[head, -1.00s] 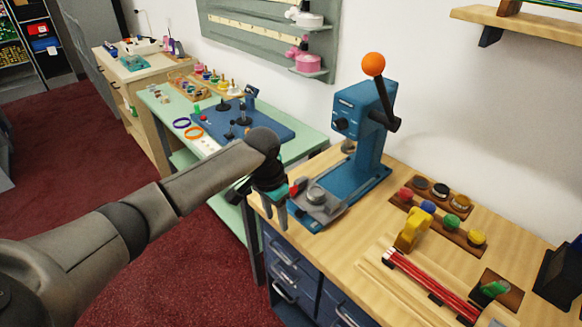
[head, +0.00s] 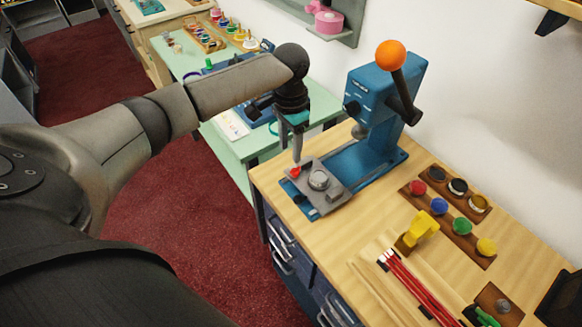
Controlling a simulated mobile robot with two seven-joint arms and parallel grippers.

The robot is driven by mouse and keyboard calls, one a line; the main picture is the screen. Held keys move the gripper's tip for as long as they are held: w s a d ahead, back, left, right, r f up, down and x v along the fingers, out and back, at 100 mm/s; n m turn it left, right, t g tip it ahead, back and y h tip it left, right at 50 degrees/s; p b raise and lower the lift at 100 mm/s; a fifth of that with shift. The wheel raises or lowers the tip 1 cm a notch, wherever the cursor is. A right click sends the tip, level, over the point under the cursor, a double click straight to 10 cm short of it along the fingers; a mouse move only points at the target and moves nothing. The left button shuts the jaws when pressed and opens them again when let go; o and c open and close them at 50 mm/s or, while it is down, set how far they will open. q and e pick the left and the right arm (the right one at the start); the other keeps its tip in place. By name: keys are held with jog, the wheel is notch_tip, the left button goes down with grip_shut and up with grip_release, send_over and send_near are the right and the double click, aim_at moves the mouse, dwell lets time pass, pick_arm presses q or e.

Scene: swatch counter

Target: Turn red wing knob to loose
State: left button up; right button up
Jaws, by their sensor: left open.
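The red wing knob (head: 295,172) is small and sits on the left corner of the grey sliding plate (head: 331,196) at the base of the blue press (head: 364,160). The plate carries a round metal die. My left gripper (head: 297,157) points down with its fingertips just above or at the knob. It is open, and its fingers overlap in this view. I cannot tell whether they touch the knob. The fingers hide part of the knob, so its angle is unclear. My right gripper is not in view.
The press has a lever with an orange ball (head: 391,55). To its right on the wooden counter are a rack of coloured pots (head: 452,225), a yellow object (head: 420,230) and red sticks (head: 408,283). A green table (head: 255,146) stands behind my left arm.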

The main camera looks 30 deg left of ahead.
aim_at(291, 172)
pick_arm(q)
notch_tip(291, 172, down, 8)
jog(key=shift+f+b, duration=0.1)
jog(key=shift+b, duration=0.45)
grip_shut()
